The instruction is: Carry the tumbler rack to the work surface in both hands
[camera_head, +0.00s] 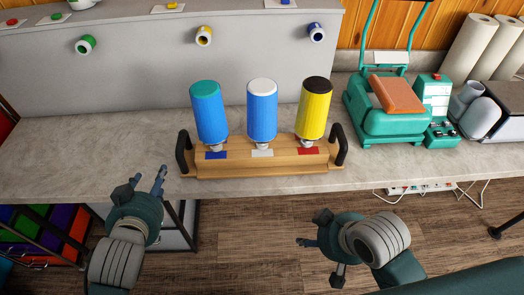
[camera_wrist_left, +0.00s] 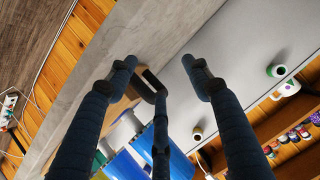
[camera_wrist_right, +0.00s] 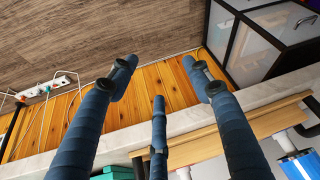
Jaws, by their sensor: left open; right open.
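The tumbler rack (camera_head: 260,167) is a wooden stand on the work surface, near its front edge, with a black handle at each end. It holds a blue tumbler with a teal end (camera_head: 210,115), a blue one with a white end (camera_head: 262,112) and a yellow one with a black end (camera_head: 313,110). My left gripper (camera_head: 150,185) is open and empty, just left of the left handle (camera_head: 184,152). My right gripper (camera_head: 318,230) is open and empty in front of the counter, below the right handle (camera_head: 341,145). In the left wrist view, a black handle (camera_wrist_left: 150,82) shows between the fingers.
The grey counter (camera_head: 90,150) is clear left of the rack. A teal heat press (camera_head: 390,105) stands to the right, beside a mug (camera_head: 478,112) and white rolls (camera_head: 470,45). A power strip (camera_head: 420,189) hangs below the counter.

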